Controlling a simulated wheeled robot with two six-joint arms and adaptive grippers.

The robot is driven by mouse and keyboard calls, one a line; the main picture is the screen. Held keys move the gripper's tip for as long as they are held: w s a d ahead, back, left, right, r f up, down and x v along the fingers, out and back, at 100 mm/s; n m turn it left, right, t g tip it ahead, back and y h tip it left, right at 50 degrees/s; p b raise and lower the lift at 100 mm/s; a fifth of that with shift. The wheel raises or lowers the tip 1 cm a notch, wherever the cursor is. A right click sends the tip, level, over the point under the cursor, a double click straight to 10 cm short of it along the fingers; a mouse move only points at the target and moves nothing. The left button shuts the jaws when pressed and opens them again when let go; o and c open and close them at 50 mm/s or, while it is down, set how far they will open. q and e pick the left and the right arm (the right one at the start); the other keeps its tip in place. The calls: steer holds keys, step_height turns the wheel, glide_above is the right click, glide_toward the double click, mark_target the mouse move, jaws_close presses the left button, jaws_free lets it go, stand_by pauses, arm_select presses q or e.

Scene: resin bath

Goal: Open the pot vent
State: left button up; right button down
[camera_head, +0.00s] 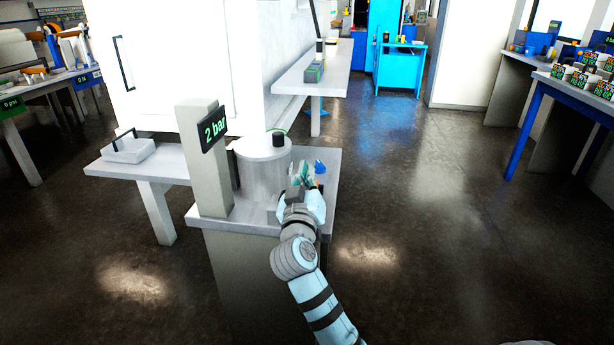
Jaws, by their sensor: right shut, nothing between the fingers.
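The pot (258,172) is a pale grey upright cylinder on a small grey stand (327,205). A black knob (278,140) sits on top of it, with a thin green line beside it. A small blue part (320,167), perhaps the vent handle, shows to the right of the pot. My right arm reaches in from the bottom. My right gripper (307,172) is shut and empty, beside the pot's right side and close to the blue part; whether it touches it I cannot tell. The gripper hides part of this area. My left gripper is not in view.
A grey post (202,165) with a "2 bar" display (213,129) stands left of the pot. A low side table (108,168) carries a pale box (131,150). A white cabinet (180,60) stands behind. The floor to the right is clear.

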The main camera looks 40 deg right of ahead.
step_height(320, 180, up, 10)
steer(key=shift+f, duration=0.15)
stand_by(0.6)
